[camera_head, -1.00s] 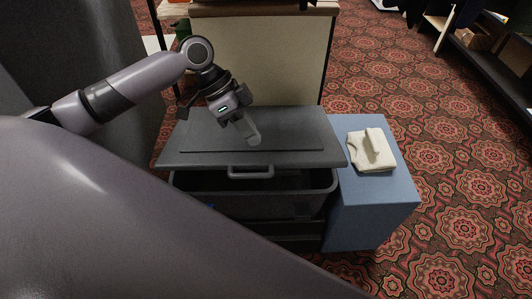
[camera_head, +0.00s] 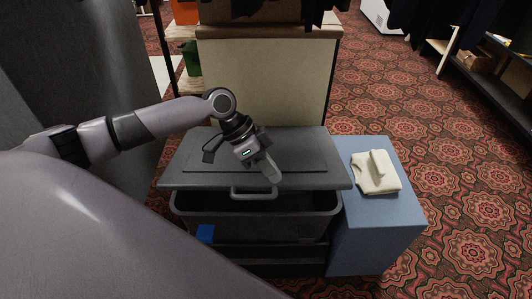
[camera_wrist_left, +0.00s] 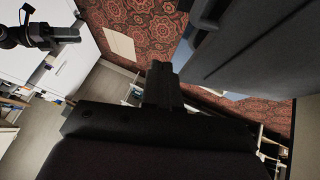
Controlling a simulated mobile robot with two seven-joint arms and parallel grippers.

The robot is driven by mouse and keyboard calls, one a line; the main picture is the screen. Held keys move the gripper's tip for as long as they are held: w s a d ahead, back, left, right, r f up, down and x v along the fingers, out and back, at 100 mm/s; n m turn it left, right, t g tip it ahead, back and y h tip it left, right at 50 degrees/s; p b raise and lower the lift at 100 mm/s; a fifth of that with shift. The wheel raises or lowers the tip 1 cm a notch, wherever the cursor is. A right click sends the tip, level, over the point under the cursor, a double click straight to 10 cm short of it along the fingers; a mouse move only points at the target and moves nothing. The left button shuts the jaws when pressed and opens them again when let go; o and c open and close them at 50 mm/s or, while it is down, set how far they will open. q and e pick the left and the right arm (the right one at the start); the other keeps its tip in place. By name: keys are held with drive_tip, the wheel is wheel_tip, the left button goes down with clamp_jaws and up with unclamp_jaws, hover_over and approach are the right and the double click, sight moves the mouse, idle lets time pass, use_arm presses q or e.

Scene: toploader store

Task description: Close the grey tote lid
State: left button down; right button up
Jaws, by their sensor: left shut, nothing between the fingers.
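The grey tote (camera_head: 285,228) stands in the middle of the head view with its grey lid (camera_head: 205,160) over it. The lid's front edge is raised above the tote's rim, and a dark gap shows between them. A handle (camera_head: 254,194) shows below the lid's front edge. My left gripper (camera_head: 272,175) is shut and empty, its fingertips over the lid near the front edge; I cannot tell whether they touch it. In the left wrist view its dark fingers (camera_wrist_left: 161,85) show, with a dark grey panel at upper right.
A blue stand (camera_head: 375,235) with a folded cream cloth item (camera_head: 376,172) is right of the tote. A beige panel (camera_head: 265,80) stands behind. A small blue object (camera_head: 205,233) shows at the tote's lower left. Patterned carpet is open at right; dark shelving (camera_head: 490,75) lies beyond.

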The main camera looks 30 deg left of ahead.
use_arm(q)
drive_tip(key=shift+s+f, duration=0.3)
drive_tip(key=shift+f, duration=0.5)
drive_tip(key=s+d+f+t+y+b, duration=0.1)
drive_tip(key=f+b, duration=0.2)
drive_tip(key=f, duration=0.6)
drive_tip(key=s+f+m+t+b, duration=0.1)
drive_tip(key=s+f+t+b, duration=0.1)
drive_tip(key=f, duration=0.7)
drive_tip(key=shift+d+f+y+b, duration=0.4)
drive_tip(key=shift+b, duration=0.15)
